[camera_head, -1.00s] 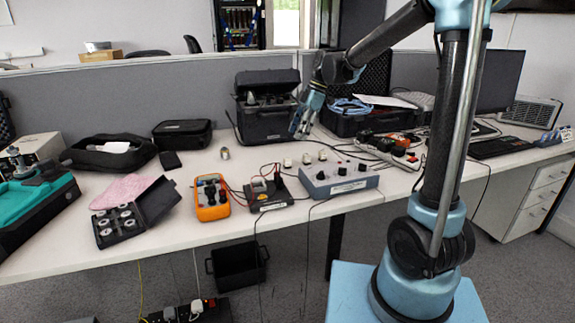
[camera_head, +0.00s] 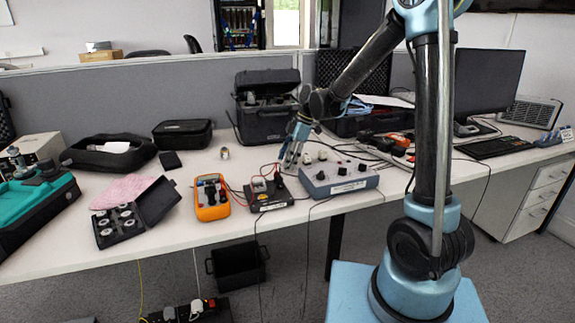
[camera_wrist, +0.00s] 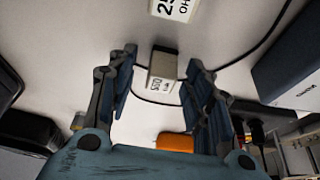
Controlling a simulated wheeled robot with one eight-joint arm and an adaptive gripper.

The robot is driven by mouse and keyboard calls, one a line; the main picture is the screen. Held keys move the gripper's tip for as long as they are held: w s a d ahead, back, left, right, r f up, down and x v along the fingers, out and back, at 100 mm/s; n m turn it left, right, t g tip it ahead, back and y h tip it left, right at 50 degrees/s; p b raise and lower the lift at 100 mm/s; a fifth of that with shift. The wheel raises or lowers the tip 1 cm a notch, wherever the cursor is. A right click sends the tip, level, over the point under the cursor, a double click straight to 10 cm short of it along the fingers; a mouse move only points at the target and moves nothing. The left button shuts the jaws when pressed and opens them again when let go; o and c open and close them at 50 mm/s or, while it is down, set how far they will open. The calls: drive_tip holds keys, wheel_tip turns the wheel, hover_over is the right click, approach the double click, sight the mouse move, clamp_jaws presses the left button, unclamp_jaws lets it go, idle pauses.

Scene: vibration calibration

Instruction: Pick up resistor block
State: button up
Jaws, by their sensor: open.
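A small pale resistor block (camera_wrist: 161,84) with a printed label shows between my fingers in the wrist view. My gripper (camera_wrist: 163,57) is open, with one finger to each side of it and visible gaps. A second labelled block (camera_wrist: 174,8), reading about "25 OH", is cut off at the top edge. In the head view my gripper (camera_head: 288,164) points down over the bench beside the grey-blue dial box. It hides the leftmost of the small blocks there. Two other small blocks (camera_head: 306,158) (camera_head: 322,155) show to its right. I cannot tell the fingertips' height above the bench.
The grey-blue dial box (camera_head: 340,178) stands close on the right, and a small black meter (camera_head: 269,193) stands in front with red leads. An orange multimeter (camera_head: 212,198) is left of it. A black case (camera_head: 267,107) stands behind. A dark cable (camera_wrist: 245,52) runs near the block.

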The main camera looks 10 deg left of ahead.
drive_tip(key=shift+s+f, duration=0.1)
drive_tip(key=shift+f, duration=0.1)
clamp_jaws()
drive_tip(key=shift+r, duration=0.1)
